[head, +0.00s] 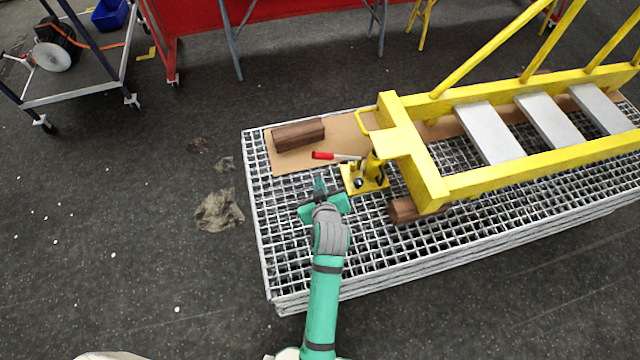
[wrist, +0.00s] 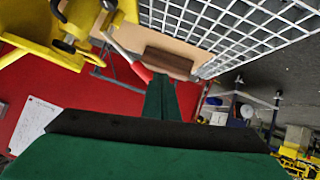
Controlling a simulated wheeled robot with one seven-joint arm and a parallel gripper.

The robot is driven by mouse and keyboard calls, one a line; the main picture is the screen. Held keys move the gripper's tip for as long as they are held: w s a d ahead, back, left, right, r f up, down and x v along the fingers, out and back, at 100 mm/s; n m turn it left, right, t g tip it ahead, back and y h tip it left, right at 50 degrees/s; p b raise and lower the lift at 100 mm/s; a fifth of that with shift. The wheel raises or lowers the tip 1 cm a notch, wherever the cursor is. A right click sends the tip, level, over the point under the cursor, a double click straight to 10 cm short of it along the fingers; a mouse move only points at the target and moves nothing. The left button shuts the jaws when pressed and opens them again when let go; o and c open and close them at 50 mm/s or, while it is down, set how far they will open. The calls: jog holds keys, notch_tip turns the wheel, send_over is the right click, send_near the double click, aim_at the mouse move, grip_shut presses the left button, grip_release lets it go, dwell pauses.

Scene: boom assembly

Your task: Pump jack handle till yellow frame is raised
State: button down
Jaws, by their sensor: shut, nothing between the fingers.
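The yellow jack (head: 368,180) stands on the grating under the near end of the yellow frame (head: 420,165). Its handle, a grey rod with a red grip (head: 322,155), points left from the jack, roughly level. My gripper (head: 320,187) is shut and empty, in front of the handle in the head view. In the wrist view the jack (wrist: 78,22) is at upper left, and the red grip (wrist: 143,72) shows just beyond the fingertips (wrist: 160,88). I cannot tell whether they touch. The frame's end is close to a wood block (head: 404,209); any gap is unclear.
Another wood block (head: 298,134) lies on a brown board behind the handle. The grating platform (head: 285,255) carries everything. A cart (head: 75,80) stands at back left.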

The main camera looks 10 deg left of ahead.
jog(key=shift+w, duration=0.1)
jog(key=w+d+r+m+g+y, duration=0.1)
jog(key=w+d+r+m+y, duration=0.3)
jog(key=d+r, duration=0.4)
jog(key=shift+r+g, duration=0.4)
jog(key=shift+r, duration=0.05)
jog(key=shift+w+d, duration=0.1)
send_over(337, 156)
jog(key=s, duration=0.4)
notch_tip(337, 156, down, 5)
jog(key=a+f, duration=0.2)
jog(key=f, duration=0.1)
jog(key=shift+f, duration=0.3)
